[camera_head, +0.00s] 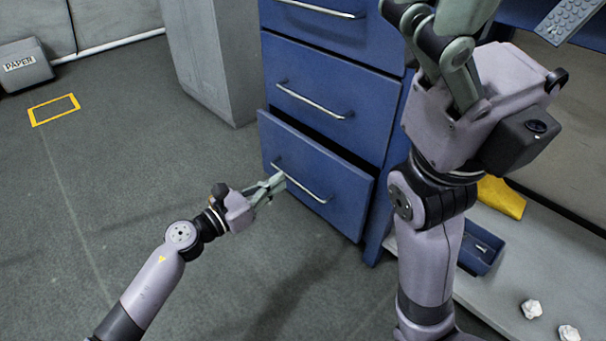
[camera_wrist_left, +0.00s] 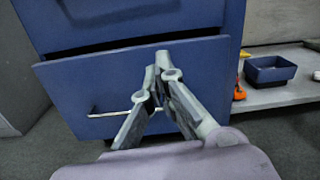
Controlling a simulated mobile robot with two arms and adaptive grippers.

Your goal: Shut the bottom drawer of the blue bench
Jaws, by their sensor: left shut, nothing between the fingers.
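The blue bench (camera_head: 385,88) has a stack of drawers with silver bar handles. Its bottom drawer (camera_head: 325,180) stands partly open, with a dark gap above its front. The drawer front also shows in the left wrist view (camera_wrist_left: 85,85), with its handle (camera_wrist_left: 110,114) partly hidden behind my fingers. My left gripper (camera_head: 276,182) is shut and empty, its fingertips at the left end of the drawer handle; I cannot tell whether they touch. It also fills the middle of the left wrist view (camera_wrist_left: 162,62). My right gripper is raised at the top right, its fingertips unclear or cut off.
A grey cabinet (camera_head: 207,60) stands left of the bench. A low shelf at right holds a small blue bin (camera_head: 481,248), a yellow item (camera_head: 502,197) and white crumpled pieces (camera_head: 531,309).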

